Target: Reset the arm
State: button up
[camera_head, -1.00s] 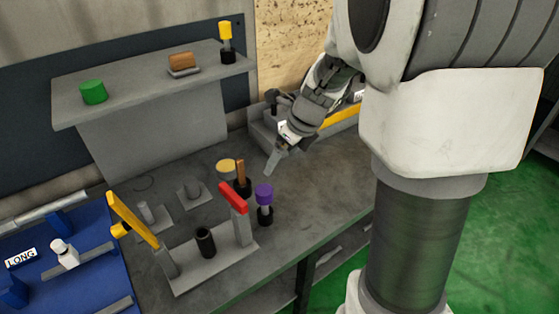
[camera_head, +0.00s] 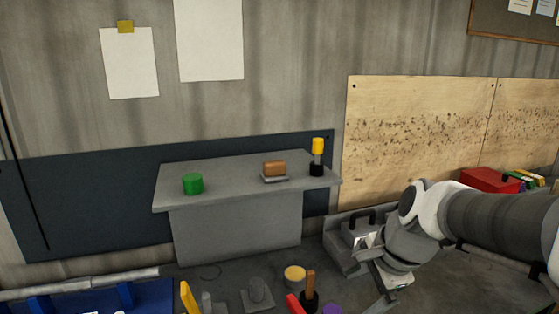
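My arm reaches in from the right edge. My gripper (camera_head: 384,302) points down and left over the bench at the lower right of the view. Its fingers are small, dark and partly cut by the frame's lower edge, so I cannot tell if they are open or shut. I see no object clearly held. Near it stand a black holder with an orange-brown upright piece (camera_head: 310,284) and a purple-topped piece (camera_head: 332,309), both apart from it to the left.
A grey raised shelf (camera_head: 225,178) carries a green cylinder (camera_head: 193,184), a brown block (camera_head: 274,168) and a yellow-topped piece (camera_head: 317,153). A grey machine part (camera_head: 345,250) stands just behind my gripper. A red box (camera_head: 490,180) is at the right. A blue panel (camera_head: 150,294) is lower left.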

jog(key=s+r+n+t+h, duration=0.1)
jog(key=s+r+n+h, duration=0.1)
jog(key=s+n, duration=0.9)
jog(key=r+n, duration=0.1)
jog(key=n, duration=0.3)
jog(key=shift+s, duration=0.25)
